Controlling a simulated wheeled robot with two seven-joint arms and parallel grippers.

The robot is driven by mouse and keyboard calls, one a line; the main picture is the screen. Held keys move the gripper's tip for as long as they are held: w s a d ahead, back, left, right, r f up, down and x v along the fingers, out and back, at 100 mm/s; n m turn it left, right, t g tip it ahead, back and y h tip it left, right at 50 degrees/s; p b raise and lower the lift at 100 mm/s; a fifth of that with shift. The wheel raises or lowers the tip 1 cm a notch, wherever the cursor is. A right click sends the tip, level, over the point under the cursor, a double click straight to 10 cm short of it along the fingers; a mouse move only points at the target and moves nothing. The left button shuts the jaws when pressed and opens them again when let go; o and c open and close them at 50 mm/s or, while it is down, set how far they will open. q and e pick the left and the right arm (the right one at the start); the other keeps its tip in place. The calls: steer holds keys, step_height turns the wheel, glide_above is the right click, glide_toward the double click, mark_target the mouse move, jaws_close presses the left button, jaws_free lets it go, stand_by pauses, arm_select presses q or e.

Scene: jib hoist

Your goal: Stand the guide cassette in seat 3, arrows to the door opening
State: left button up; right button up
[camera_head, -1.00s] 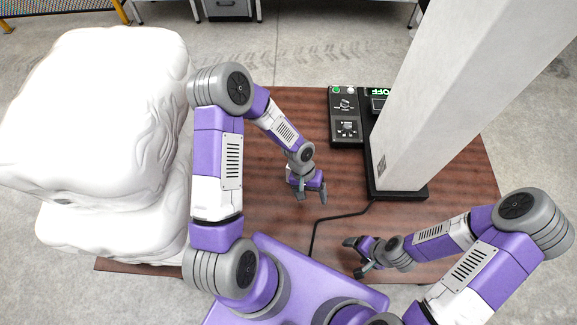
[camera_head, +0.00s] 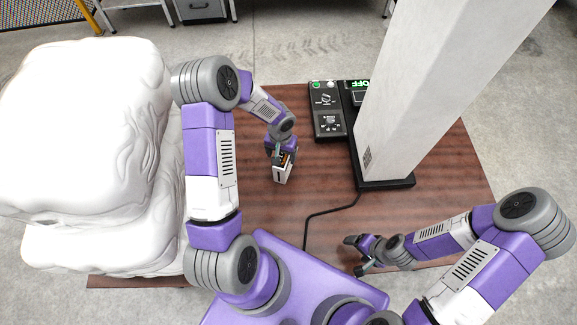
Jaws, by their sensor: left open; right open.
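A small upright white block with a dark top and orange marks (camera_head: 283,172), which looks like the guide cassette, stands on the brown table (camera_head: 310,180). My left gripper (camera_head: 282,158) is open at its top end, with fingers close to it. I cannot tell whether they touch it. Its arrows cannot be made out. My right gripper (camera_head: 355,255) is open and empty over the table's near right part. No numbered seat or door opening can be made out.
A thick pale column (camera_head: 440,90) rises from a black base (camera_head: 388,181) on the right. A black control box (camera_head: 328,125) and a display reading OFF (camera_head: 359,85) stand beside it. A black cable (camera_head: 318,213) crosses the table. A bulky white wrapped stack (camera_head: 90,130) stands left.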

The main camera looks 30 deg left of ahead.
arm_select(q)
steer(key=f, duration=0.6)
steer(key=shift+d+f, duration=0.25)
steer(key=shift+f, duration=0.05)
jaws_close()
steer(key=shift+r, duration=0.1)
